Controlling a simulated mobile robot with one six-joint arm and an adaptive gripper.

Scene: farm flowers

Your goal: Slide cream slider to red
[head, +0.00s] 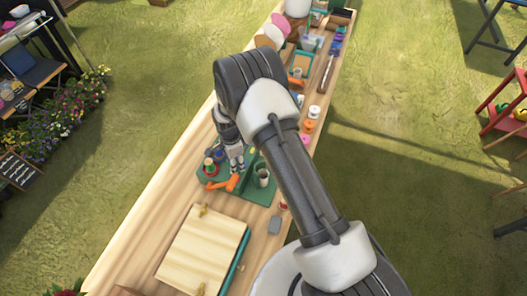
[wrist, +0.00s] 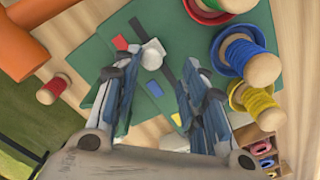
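The cream slider (wrist: 152,56) is a pale knob on a dark slot (wrist: 166,74) in a green board (wrist: 96,50). A red mark (wrist: 120,42), a blue mark (wrist: 154,89) and a yellow mark (wrist: 177,120) lie along the slot. In the wrist view the knob appears nearest the red mark, on its blue side. My gripper (wrist: 162,62) is open, with its fingers on either side of the knob; contact is unclear. In the head view my gripper (head: 236,162) is over the green board (head: 207,189), and the slider cannot be made out.
A small red spool (wrist: 54,88) and orange parts (wrist: 18,47) lie left. A pale wooden board (head: 203,252) lies nearer me on the bench.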

